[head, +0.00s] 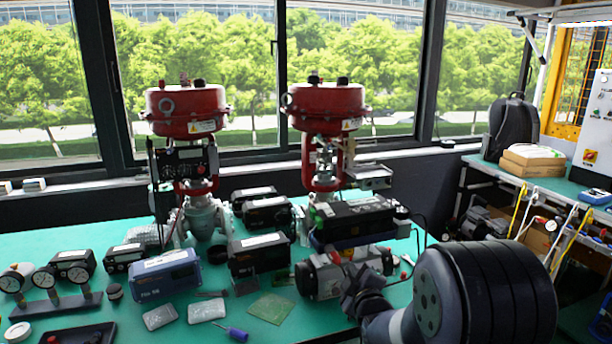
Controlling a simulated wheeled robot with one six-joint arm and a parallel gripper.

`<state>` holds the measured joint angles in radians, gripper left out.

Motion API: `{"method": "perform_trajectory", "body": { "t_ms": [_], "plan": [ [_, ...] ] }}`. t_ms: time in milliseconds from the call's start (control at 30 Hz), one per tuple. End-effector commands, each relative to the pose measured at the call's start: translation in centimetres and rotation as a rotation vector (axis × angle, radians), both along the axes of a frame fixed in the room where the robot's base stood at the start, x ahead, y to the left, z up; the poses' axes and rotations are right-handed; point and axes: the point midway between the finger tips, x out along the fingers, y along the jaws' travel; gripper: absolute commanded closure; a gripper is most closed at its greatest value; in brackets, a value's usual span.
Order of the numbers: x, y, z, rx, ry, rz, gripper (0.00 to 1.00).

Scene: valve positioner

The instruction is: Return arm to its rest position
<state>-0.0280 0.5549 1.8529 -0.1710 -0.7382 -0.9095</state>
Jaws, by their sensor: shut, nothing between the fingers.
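My arm reaches in from the lower right, its large dark joint nearest the camera. My gripper (350,277), small and dark, is at the end of the arm, over the right part of the green bench (185,310). It looks shut and empty. It overlaps a grey cylindrical actuator (318,277) in the picture; whether they touch I cannot tell. Two valves with red domed actuators stand at the back of the bench, one on the left (186,110) and one on the right (328,106).
A black positioner box (355,218) stands just behind my gripper. A blue box (165,275), a gauge stand (62,304) and a blue screwdriver (233,332) are to the left. A side bench with a backpack (513,125) is at the right. Windows close off the back.

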Motion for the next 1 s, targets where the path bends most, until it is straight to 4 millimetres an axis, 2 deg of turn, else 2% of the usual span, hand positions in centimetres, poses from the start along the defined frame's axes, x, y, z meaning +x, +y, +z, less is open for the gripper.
{"method": "perform_trajectory", "body": {
  "t_ms": [800, 1000],
  "plan": [
    [0.6, -3.1, 1.4, 0.402, 0.156, -0.033, 1.0],
    [-2.8, -4.0, 2.3, 0.403, 0.157, -0.034, 1.0]
  ]
}}
